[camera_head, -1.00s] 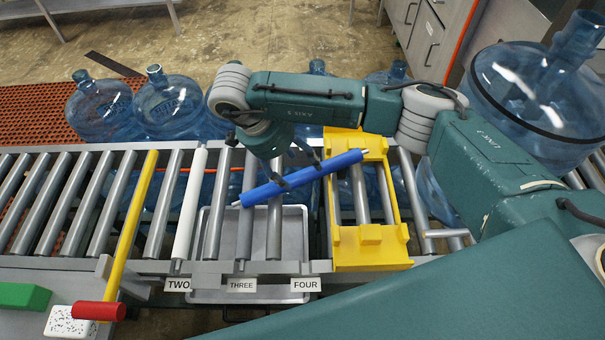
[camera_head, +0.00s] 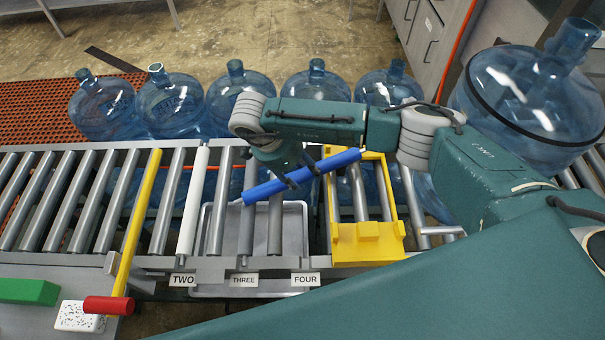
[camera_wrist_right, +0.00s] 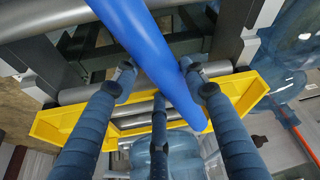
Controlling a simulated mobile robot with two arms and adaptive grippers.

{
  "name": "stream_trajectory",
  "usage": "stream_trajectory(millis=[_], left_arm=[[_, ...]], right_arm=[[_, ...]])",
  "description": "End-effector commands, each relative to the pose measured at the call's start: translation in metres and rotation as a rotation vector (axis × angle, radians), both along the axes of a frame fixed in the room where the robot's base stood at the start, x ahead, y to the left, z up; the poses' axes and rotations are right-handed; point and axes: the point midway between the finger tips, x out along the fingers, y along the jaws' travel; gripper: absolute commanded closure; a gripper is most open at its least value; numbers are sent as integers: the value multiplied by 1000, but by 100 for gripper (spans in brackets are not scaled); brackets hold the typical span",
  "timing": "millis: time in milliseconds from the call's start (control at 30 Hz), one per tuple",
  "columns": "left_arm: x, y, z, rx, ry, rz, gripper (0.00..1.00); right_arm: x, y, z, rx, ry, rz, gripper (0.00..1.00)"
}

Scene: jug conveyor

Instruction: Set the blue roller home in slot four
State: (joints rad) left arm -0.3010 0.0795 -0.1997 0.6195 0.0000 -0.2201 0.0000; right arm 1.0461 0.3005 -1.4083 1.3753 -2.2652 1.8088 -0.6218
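In the right wrist view the fingers (camera_wrist_right: 160,80) flank the blue roller (camera_wrist_right: 150,45), with the yellow frame (camera_wrist_right: 245,85) below. Slot four is the gap behind the FOUR label, left of the yellow frame; the roller and arm partly cover it. My left gripper is not in view.
A white roller (camera_head: 193,205) lies at the TWO label (camera_head: 182,280). A yellow bar (camera_head: 138,220) with a red end (camera_head: 108,305) crosses the conveyor at left. A grey tray (camera_head: 295,225) lies beneath the gap. Several blue jugs (camera_head: 236,95) stand behind; a larger one (camera_head: 535,100) is at right.

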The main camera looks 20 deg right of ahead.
Motion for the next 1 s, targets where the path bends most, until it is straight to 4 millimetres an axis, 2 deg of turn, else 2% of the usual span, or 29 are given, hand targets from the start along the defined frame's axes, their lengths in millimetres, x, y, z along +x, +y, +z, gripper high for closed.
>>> stream_trajectory(millis=[33, 100, 367, 567, 767, 867, 1000], left_arm=[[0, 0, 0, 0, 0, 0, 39], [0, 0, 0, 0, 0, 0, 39], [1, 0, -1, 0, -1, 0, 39], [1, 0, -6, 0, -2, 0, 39], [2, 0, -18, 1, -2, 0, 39], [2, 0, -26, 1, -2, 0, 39], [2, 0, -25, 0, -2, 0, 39]], right_arm=[[0, 0, 0, 0, -1, 0, 93], [1, 0, 1, 0, -2, 0, 100], [1, 0, 3, 0, -3, 0, 100], [3, 0, 20, 2, -6, 0, 100], [3, 0, 62, 1, -9, 2, 100], [3, 0, 92, 1, -10, 2, 100], [3, 0, 136, -2, -11, 2, 100]])
